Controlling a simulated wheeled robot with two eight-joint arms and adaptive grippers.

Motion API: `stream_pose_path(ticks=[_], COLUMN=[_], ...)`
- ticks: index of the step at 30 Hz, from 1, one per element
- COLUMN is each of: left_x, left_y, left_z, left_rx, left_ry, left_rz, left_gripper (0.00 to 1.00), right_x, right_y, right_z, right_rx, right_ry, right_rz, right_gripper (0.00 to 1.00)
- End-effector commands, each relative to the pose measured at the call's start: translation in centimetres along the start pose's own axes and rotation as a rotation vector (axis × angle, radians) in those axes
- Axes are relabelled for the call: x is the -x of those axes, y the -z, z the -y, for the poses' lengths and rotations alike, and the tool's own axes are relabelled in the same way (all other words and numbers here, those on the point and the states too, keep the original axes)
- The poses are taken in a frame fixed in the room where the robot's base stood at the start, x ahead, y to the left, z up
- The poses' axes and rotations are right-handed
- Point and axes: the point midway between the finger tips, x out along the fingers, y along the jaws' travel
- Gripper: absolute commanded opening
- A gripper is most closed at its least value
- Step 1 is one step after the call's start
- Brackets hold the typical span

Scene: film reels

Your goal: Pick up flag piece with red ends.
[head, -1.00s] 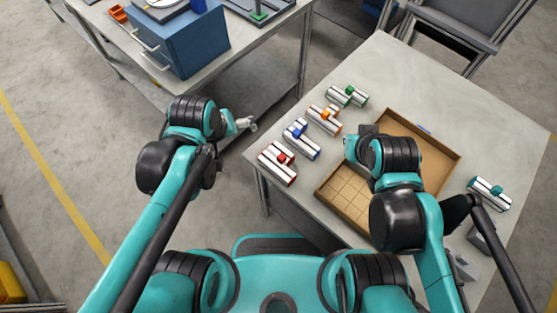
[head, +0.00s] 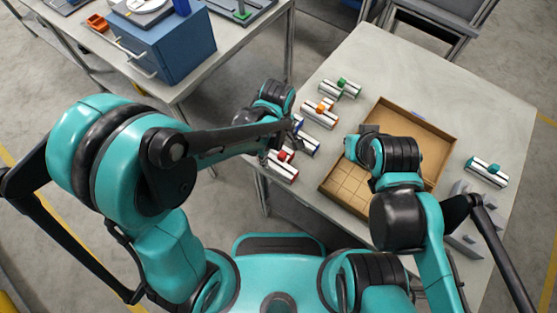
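The flag piece with red ends (head: 284,173) lies on the near left corner of the table. It is a white and dark cylinder with red end rims and a red knob on top, and its upper left part is partly covered by my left arm. My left gripper (head: 281,143) is over this table edge, close to the red piece and the blue piece (head: 306,145). Its fingers are small and partly hidden, so I cannot tell their opening. My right gripper (head: 352,146) is above the cardboard tray, mostly hidden by its own wrist.
An orange piece (head: 320,114) and a green piece (head: 341,89) lie farther back in the row. The cardboard tray (head: 447,150) with a gridded part fills mid-table. A teal piece (head: 486,171) and a grey fixture (head: 467,222) are on the right. A blue cabinet (head: 172,58) stands on another table.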

Motion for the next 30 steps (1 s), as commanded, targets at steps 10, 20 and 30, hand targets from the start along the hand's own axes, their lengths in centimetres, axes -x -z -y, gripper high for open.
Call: stream_pose_path(ticks=[10, 20, 30], left_x=[-4.3, -4.1, -4.1], left_y=[-0.4, -0.4, -0.4], left_z=[-0.4, -0.4, -0.4], left_rx=[-0.001, -0.001, -0.001], left_ry=[-0.001, -0.001, -0.001], left_rz=[0.0, 0.0, 0.0], left_gripper=[1.0, 0.55, 0.34], right_x=[-1.8, -1.6, -1.6], right_y=[-1.3, -1.2, -1.2], right_z=[0.0, 0.0, 0.0], right_rx=[0.0, 0.0, 0.0], right_ry=[0.0, 0.0, 0.0], right_rz=[0.0, 0.0, 0.0], right_gripper=[0.0, 0.0, 0.0])
